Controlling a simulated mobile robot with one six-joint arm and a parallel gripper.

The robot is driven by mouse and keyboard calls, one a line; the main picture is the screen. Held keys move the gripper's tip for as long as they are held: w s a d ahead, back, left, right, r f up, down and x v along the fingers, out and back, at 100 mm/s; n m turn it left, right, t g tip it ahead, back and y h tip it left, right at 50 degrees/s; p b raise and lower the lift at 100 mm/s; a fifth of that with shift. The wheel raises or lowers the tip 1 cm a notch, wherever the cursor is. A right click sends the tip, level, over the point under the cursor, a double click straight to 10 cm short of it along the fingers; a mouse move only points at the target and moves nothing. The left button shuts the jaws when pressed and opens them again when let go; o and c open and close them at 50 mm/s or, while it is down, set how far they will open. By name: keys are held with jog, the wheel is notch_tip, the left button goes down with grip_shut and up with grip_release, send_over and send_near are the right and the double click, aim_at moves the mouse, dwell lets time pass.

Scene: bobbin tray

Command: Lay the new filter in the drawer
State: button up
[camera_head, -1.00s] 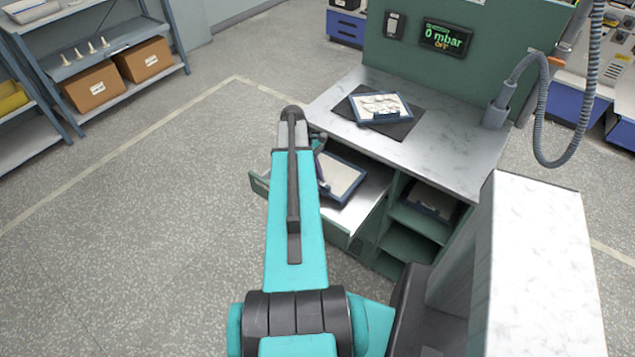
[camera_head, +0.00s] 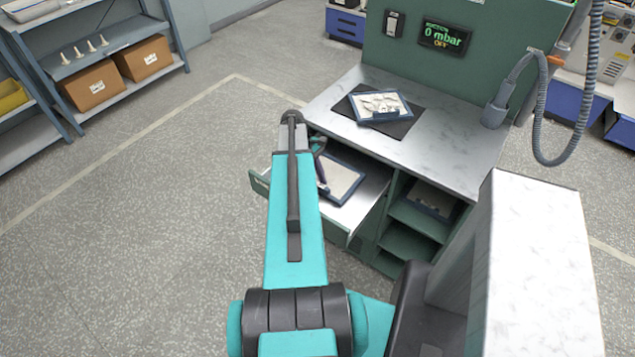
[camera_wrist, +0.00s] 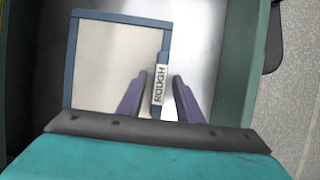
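A flat filter with a blue frame and a pale panel (camera_head: 343,178) lies in the pulled-out drawer (camera_head: 374,196) under the bench. In the wrist view the filter (camera_wrist: 115,62) has a white label reading "ROUGH" on its right rim. My gripper (camera_wrist: 160,76) is open, with one finger on each side of that labelled rim and a gap to the label. In the head view my gripper (camera_head: 320,165) is at the filter's left edge, partly hidden by my arm. A second blue-framed filter (camera_head: 381,105), with lumpy grey-white matter on it, lies on the bench's dark mat.
The bench top (camera_head: 455,150) is mostly clear beside the dark mat (camera_head: 397,128). Another framed item (camera_head: 431,199) lies on an open shelf below it. A display (camera_head: 445,38) reads "0 mbar OFF". A grey hose (camera_head: 541,110) hangs at the right. Open floor lies left of the drawer.

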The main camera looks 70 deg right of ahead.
jog(key=shift+r, duration=0.15)
jog(key=b+v, duration=0.3)
jog(key=v, duration=0.9)
dwell(0.4)
dwell(0.6)
